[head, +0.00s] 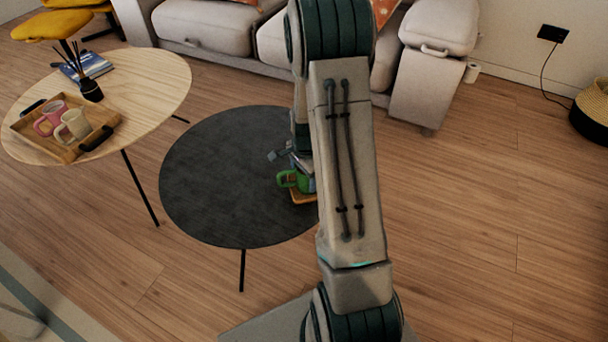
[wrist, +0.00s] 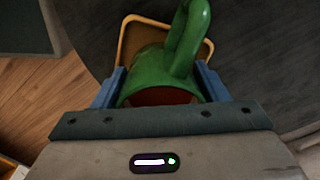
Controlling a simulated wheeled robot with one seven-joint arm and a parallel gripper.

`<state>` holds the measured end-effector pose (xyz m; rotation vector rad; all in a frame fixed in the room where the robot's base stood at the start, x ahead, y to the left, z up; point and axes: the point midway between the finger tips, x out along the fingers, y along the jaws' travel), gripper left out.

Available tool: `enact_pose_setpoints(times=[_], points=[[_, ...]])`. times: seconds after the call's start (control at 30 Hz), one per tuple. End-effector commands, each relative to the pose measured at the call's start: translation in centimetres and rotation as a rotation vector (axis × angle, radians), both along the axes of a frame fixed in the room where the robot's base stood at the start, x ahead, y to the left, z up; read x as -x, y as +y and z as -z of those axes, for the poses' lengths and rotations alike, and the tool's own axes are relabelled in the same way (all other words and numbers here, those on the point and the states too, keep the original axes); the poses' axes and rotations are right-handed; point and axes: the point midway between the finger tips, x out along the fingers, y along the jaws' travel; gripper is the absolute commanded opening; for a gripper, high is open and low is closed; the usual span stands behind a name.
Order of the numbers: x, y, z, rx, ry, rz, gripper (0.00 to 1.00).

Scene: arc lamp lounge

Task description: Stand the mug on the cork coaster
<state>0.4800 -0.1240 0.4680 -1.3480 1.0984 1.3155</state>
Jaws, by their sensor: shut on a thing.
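The green mug (head: 305,184) is at the right part of the dark round table (head: 215,185), partly hidden behind my arm; its handle points left. In the wrist view the green mug (wrist: 150,62) sits between the blue fingers of my gripper (wrist: 162,78), which is shut on it. The cork coaster (head: 303,198) shows under the mug in the head view. In the wrist view the coaster's edge (wrist: 128,32) shows beyond and beside the mug. The mug looks upright over the coaster; I cannot tell whether its base touches it.
A light wooden table (head: 165,75) at the left holds a wooden tray (head: 72,152) with a pink mug (head: 50,118) and a cream mug (head: 73,126), a reed diffuser (head: 91,90) and a blue book (head: 88,66). A sofa (head: 205,28) stands behind. The dark table's left side is clear.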

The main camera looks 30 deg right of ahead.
Motion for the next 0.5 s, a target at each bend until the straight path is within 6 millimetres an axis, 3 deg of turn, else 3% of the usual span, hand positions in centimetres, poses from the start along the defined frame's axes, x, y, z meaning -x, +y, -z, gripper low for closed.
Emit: enact_pose_setpoints(times=[0.03,0.1,0.5], points=[[0.01,0.01,0.21,0.0,0.0,0.0,0.7],[0.01,0.0,0.12,0.0,0.0,0.0,0.89],[-0.02,-0.01,-0.77,0.001,-0.001,0.0,0.89]])
